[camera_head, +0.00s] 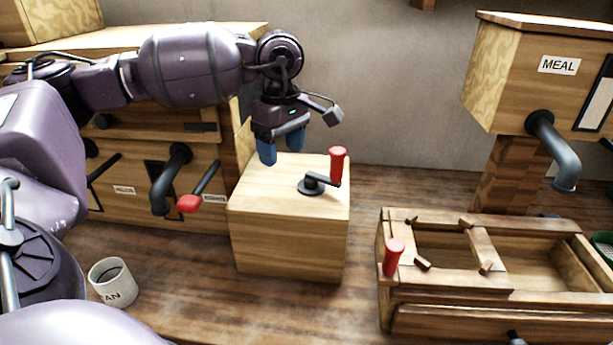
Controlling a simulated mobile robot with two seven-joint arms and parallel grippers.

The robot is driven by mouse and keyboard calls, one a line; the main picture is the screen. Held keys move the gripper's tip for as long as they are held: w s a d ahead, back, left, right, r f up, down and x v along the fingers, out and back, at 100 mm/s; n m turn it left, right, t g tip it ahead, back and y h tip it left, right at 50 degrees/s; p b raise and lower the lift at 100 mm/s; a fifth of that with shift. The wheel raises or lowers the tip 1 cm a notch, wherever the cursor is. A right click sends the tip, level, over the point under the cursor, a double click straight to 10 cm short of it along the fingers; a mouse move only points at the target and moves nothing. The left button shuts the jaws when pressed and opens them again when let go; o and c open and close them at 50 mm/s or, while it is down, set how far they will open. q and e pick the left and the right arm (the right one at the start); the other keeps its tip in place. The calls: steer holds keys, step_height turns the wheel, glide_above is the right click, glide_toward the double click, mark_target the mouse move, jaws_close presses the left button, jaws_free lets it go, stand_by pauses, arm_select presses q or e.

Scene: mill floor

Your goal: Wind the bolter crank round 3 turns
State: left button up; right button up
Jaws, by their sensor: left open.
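The crank (317,183) sits on top of a wooden box (288,240) in the middle of the view. It has a dark hub and arm, and an upright red handle (338,164) at the arm's right end. No label shows on this box, so I cannot tell whether it is the bolter. My left gripper (281,155) is open with blue fingertips pointing down, above the back left part of the box top. It is left of the crank hub and apart from the red handle. Nothing is between its fingers. My right gripper is not in view.
A wooden cabinet with a dark spout (170,180) and a red-tipped lever (196,196) stands at left. A white mug (111,282) is at front left. A wooden frame (455,308) with a red knob (394,257) is at right, below the MEAL bin (496,85) and its spout (556,150).

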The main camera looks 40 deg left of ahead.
arm_select(q)
step_height(320, 180, up, 9)
steer(key=p, duration=0.2)
steer(key=shift+w+f+p, duration=0.15)
steer(key=shift+w+p, duration=0.2)
steer(key=shift+p, duration=0.05)
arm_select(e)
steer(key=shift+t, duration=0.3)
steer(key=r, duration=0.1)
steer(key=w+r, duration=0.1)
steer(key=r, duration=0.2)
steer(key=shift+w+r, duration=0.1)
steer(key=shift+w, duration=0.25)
arm_select(q)
steer(key=shift+a, duration=0.1)
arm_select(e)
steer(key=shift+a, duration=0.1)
